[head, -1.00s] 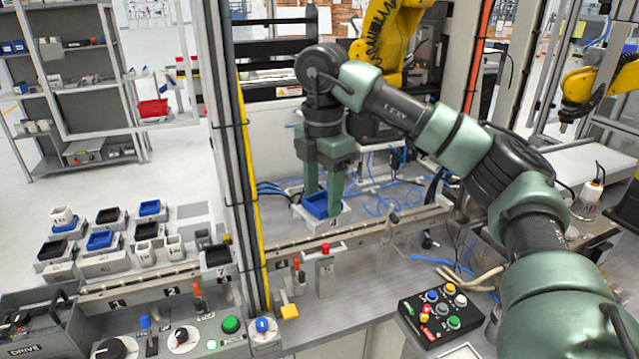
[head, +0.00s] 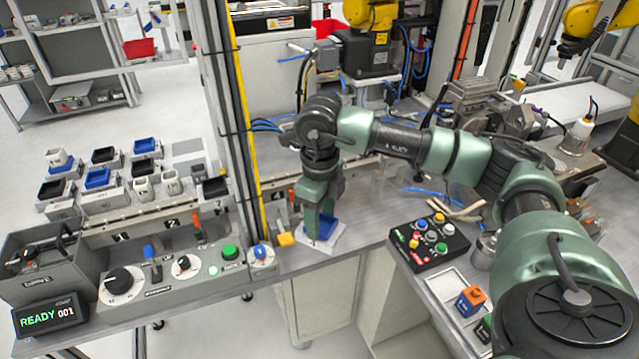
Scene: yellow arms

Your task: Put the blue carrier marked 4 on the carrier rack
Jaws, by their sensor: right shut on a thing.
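The blue carrier (head: 327,226), an open blue tray on a white base, is in my right gripper (head: 318,222) in the middle of the head view. The gripper points down and is shut on the carrier. The carrier is over the grey bench front, right of the yellow post; I cannot tell whether its base touches the bench. Its number is not readable. The carrier rack (head: 108,201) stands at the left, holding several black, blue and white carriers. A bare grey place (head: 187,147) shows at its back right. My left gripper is out of view.
A yellow post (head: 258,160) and a dark frame stand between the held carrier and the rack. A knob panel (head: 190,270) lies in front of the rack. A black button box (head: 428,240) is right of the carrier. An orange-and-blue block (head: 471,298) sits at the front right.

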